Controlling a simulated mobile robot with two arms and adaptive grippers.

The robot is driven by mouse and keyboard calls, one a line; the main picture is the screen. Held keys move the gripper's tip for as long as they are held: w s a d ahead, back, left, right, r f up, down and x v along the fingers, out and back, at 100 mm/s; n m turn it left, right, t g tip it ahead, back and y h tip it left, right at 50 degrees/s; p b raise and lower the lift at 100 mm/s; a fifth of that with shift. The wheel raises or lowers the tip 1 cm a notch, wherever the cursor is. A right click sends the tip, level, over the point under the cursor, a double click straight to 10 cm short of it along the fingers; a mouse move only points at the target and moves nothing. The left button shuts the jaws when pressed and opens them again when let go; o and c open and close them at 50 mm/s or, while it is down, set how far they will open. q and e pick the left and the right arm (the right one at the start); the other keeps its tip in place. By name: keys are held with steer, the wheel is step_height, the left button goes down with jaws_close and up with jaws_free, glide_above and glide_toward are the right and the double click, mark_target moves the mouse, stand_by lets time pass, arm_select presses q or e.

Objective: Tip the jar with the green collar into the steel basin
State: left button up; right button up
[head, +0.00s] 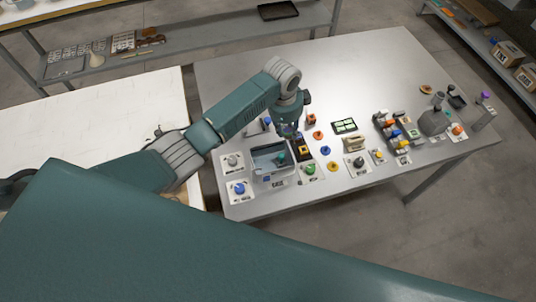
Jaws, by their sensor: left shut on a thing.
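My left gripper (290,133) reaches down over the table's near-left part, just behind the steel basin. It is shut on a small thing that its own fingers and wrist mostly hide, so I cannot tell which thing. The steel basin (262,163) is a grey-blue open box with a label in front of it. A small dark-green thing (281,157) shows at or over its right side; I cannot tell whether it is in the basin or above it. A green-topped piece (310,168) stands on a white card right of the basin; its collar is too small to make out. My right gripper is out of view.
Cards with a grey-topped (232,160) and a blue-topped piece (239,187) lie left of the basin. A black-and-yellow thing (302,147) stands close by the gripper. The table's back (340,75) is clear.

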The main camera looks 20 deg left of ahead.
arm_select(q)
steer(key=shift+s+a+f+t+h, duration=0.15)
steer(key=shift+s+f+t, duration=0.05)
steer(key=shift+f+t, duration=0.15)
steer(key=shift+s+a+f+t+h, duration=0.1)
steer(key=shift+s+f+t+h, duration=0.05)
steer(key=shift+s+f+t, duration=0.15)
steer(key=shift+a+f, duration=0.1)
steer(key=shift+f, duration=0.1)
steer(key=shift+s+a+r+t+h, duration=0.25)
steer(key=shift+s+t+h, duration=0.15)
steer(key=shift+s+t, duration=0.3)
steer(key=shift+s+a+f+t+h, duration=0.25)
steer(key=shift+s+t, duration=0.2)
steer(key=shift+t, duration=0.15)
steer(key=shift+s+a+f+t+h, duration=0.15)
steer(key=shift+s+f+t+h, duration=0.1)
steer(key=shift+s+t, duration=0.25)
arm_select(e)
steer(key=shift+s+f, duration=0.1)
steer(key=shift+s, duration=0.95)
arm_select(q)
steer(key=shift+w, duration=0.15)
steer(key=shift+s+a+r+t, duration=0.1)
steer(key=shift+s+t, duration=0.15)
steer(key=shift+t, duration=0.1)
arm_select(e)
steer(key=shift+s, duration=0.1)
